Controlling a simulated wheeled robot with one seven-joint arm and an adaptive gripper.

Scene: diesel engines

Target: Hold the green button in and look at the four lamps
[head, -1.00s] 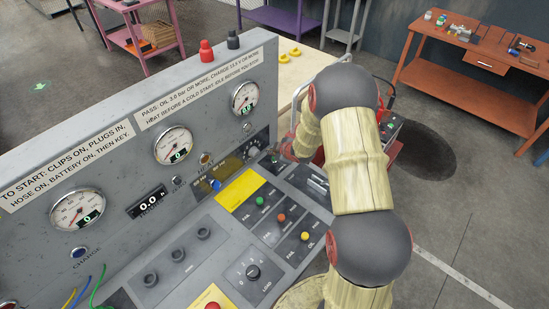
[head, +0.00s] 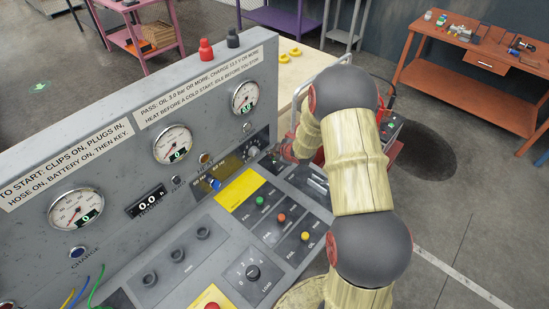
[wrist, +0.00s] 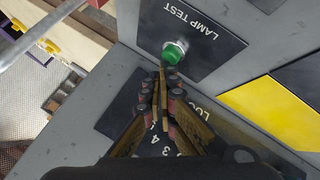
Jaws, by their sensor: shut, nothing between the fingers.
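The green button (wrist: 174,52) sits in a metal collar on a dark plate marked LAMP TEST in the wrist view. My gripper (wrist: 163,70) is shut and empty, its fingertips right by the button's lower edge. I cannot tell whether they touch it or whether it is pressed in. In the head view, small round lamps show on the grey upright panel: a dark blue one marked CHARGE (head: 78,253), an amber-brown one (head: 205,158), a dark one (head: 176,180) and a small one by the right gauge (head: 247,126). None looks clearly lit.
The sloping console holds green (head: 260,201), orange (head: 282,217) and yellow (head: 305,236) knobs beside FAIL markings, and a load dial (head: 253,272). A yellow plate (wrist: 275,115) lies right of my gripper in the wrist view. A dark plate with numbers lies under my fingers.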

